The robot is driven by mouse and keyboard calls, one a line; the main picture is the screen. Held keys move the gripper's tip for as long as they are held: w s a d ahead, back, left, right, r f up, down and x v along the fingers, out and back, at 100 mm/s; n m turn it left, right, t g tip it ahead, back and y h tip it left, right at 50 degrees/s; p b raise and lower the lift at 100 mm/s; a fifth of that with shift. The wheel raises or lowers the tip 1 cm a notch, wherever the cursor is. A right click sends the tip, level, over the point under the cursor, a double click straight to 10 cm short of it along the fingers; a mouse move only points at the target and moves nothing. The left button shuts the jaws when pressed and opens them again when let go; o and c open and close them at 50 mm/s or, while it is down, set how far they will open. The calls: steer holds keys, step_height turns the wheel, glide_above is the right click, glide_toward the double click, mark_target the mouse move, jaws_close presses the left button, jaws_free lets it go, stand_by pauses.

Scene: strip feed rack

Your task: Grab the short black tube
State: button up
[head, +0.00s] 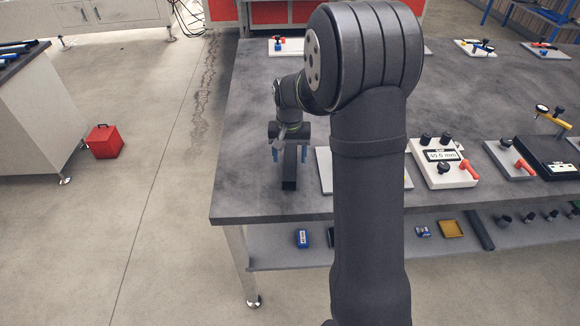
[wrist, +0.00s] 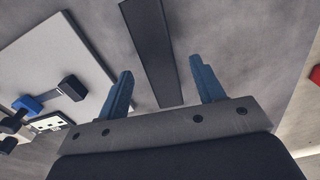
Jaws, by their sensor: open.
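A black tube (head: 289,172) with a square-looking end lies on the grey table near its left front part. In the wrist view the black tube (wrist: 153,45) runs from the top edge down to between my fingers. My gripper (head: 290,154) is over the tube in the head view, and its blue fingers are apart. In the wrist view my gripper (wrist: 160,78) is open, with one finger to each side of the tube's line and clear space between. Nothing is held. The tube's far part is hidden behind my gripper in the head view.
A light plate (head: 325,170) lies just right of the tube, partly behind my arm. A white gauge box (head: 443,178) reading 40.0 mm stands farther right. Another dark bar (head: 479,231) lies on the lower shelf. The table (head: 245,160) left of the tube is clear.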

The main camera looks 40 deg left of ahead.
mark_target(290, 162)
step_height(290, 162, down, 4)
steer(key=shift+w, duration=0.15)
steer(key=c, duration=1.3)
